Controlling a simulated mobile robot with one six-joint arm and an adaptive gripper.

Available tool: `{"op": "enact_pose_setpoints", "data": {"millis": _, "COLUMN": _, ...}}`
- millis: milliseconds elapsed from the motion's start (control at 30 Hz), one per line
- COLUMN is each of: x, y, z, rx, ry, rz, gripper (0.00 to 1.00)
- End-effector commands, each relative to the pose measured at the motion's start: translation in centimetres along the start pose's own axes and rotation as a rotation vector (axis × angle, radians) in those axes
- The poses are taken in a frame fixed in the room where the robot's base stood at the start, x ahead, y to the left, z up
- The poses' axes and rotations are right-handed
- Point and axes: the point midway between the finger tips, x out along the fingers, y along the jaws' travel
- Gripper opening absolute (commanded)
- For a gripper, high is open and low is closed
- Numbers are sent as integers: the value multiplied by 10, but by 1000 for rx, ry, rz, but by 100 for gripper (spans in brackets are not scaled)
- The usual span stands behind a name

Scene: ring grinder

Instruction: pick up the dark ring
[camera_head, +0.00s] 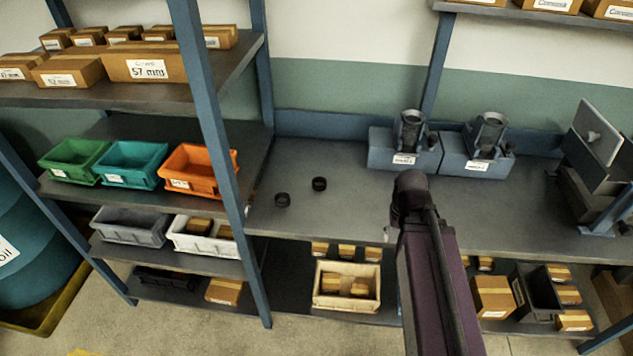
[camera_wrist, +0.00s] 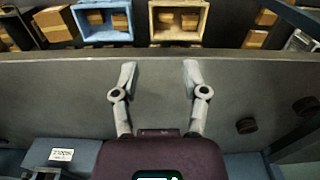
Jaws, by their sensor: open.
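Two dark rings lie on the grey workbench. One dark ring (camera_head: 282,200) is nearer the left post, and the other dark ring (camera_head: 319,184) is a little behind and right of it. In the wrist view the rings show at the right, one near the edge (camera_wrist: 305,106) and one lower (camera_wrist: 246,126). My gripper (camera_wrist: 160,75) is open and empty over the bench, with both rings off to the right of its fingers in that view. In the head view my arm hides most of the gripper.
The grey bench top (camera_head: 350,215) is clear around the rings. Two blue-grey fixtures (camera_head: 404,150) (camera_head: 477,152) stand at its back, and a metal machine (camera_head: 595,165) at the right. A blue shelf post (camera_head: 215,140) rises left of the rings. A cream bin (camera_head: 346,301) sits below.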

Motion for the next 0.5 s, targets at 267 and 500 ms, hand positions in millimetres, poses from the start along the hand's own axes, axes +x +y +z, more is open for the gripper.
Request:
{"op": "enact_pose_setpoints", "data": {"millis": 267, "x": 0, "y": 0, "z": 0, "rx": 0, "ry": 0, "rz": 0, "gripper": 57}}
{"op": "enact_pose_setpoints", "data": {"millis": 500, "x": -4, "y": -5, "z": -12, "rx": 8, "ry": 0, "rz": 0, "gripper": 100}}
